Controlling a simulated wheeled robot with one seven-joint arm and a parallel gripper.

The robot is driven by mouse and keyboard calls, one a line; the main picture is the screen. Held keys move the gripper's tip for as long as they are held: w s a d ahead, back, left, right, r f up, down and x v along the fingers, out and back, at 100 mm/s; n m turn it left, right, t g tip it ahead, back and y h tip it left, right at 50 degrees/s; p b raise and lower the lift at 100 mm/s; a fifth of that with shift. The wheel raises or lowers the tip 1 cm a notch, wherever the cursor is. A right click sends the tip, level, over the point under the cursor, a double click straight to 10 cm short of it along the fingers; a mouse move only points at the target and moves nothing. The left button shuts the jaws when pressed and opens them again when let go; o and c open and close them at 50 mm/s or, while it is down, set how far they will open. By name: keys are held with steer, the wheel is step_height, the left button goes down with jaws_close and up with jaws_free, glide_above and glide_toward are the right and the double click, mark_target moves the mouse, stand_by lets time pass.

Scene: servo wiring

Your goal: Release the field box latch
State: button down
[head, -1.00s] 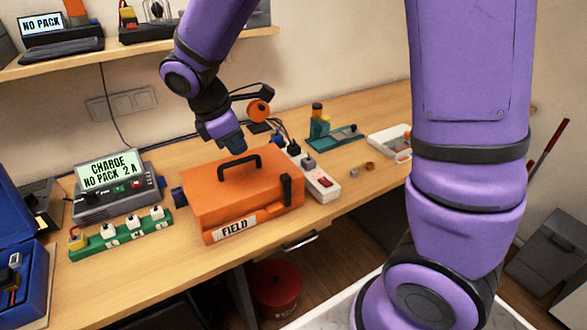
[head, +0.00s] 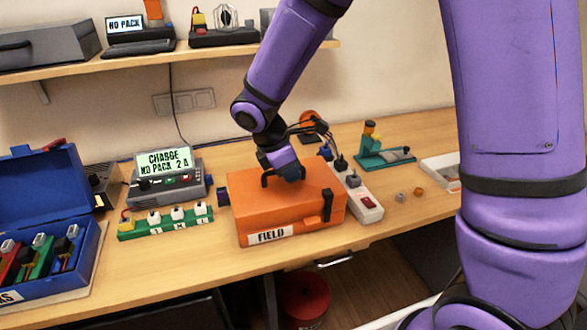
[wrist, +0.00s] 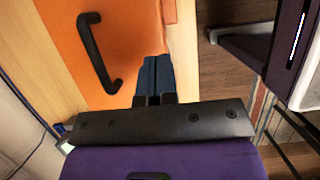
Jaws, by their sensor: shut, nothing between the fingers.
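The orange field box (head: 265,212) stands shut on the bench, with a white FIELD label (head: 270,236) on its front. Its black handle (head: 268,178) is on the lid, and a black latch (head: 327,205) is at the right of its front face. My gripper (head: 292,175) is over the lid, just right of the handle in the head view. In the wrist view its dark blue fingers (wrist: 155,78) are together and empty above the orange lid (wrist: 128,35), beside the handle (wrist: 97,50). The latch is not clearly seen in the wrist view. Contact with the lid cannot be told.
A power strip (head: 366,203) with plugs is right of the box. A charger (head: 167,180) and a green strip of white blocks (head: 165,222) are at its left. An open blue case (head: 62,262) is far left. A green stand (head: 383,155) is behind right.

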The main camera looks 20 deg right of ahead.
mark_target(329, 191)
steer(key=x, duration=0.6)
steer(key=shift+d+f, duration=0.1)
steer(key=shift+f, duration=0.15)
steer(key=shift+d+f, duration=0.1)
steer(key=shift+d, duration=1.95)
steer(key=shift+d, duration=1.45)
